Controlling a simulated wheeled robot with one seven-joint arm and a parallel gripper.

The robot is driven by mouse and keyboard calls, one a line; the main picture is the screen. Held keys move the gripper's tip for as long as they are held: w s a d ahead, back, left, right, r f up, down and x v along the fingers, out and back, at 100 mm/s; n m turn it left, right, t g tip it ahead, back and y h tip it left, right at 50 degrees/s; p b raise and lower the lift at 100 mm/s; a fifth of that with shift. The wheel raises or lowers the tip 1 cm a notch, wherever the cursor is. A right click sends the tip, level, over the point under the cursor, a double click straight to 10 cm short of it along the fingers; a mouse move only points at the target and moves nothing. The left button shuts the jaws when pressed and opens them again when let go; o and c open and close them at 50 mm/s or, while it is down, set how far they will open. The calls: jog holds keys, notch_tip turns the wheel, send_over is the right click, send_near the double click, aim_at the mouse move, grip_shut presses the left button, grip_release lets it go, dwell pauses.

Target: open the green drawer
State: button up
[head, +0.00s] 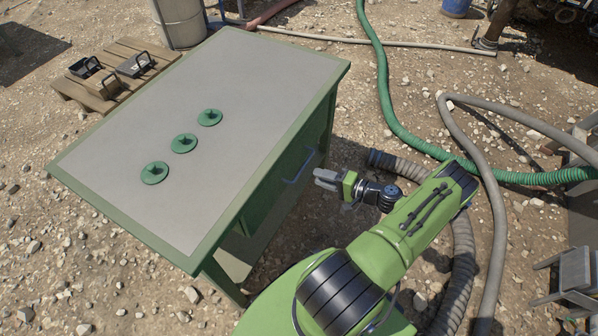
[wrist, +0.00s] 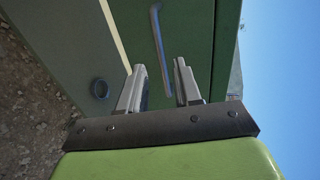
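The green drawer (head: 281,184) is in the side of a green workbench, under its overhanging top, and looks closed. Its grey bar handle (head: 299,168) stands out from the front. In the wrist view the drawer front (wrist: 188,28) fills the upper middle, and the handle (wrist: 158,42) runs lengthwise, its lower part showing in the gap between my fingers. My gripper (head: 318,179) is open and empty, just right of the handle in the head view. In the wrist view my gripper (wrist: 158,66) has its two fingers apart. A small gap to the handle seems to remain.
The workbench top (head: 215,80) carries several green round pieces, one being the nearest disc (head: 154,173). A pallet (head: 115,73) with metal boxes lies at the back left. A green hose (head: 385,90) and a grey hose (head: 470,140) cross the stony ground at right.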

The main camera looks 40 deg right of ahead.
aim_at(300, 171)
jog(key=b+x, duration=0.1)
jog(key=x, duration=0.7)
jog(key=shift+w, duration=0.1)
grip_shut()
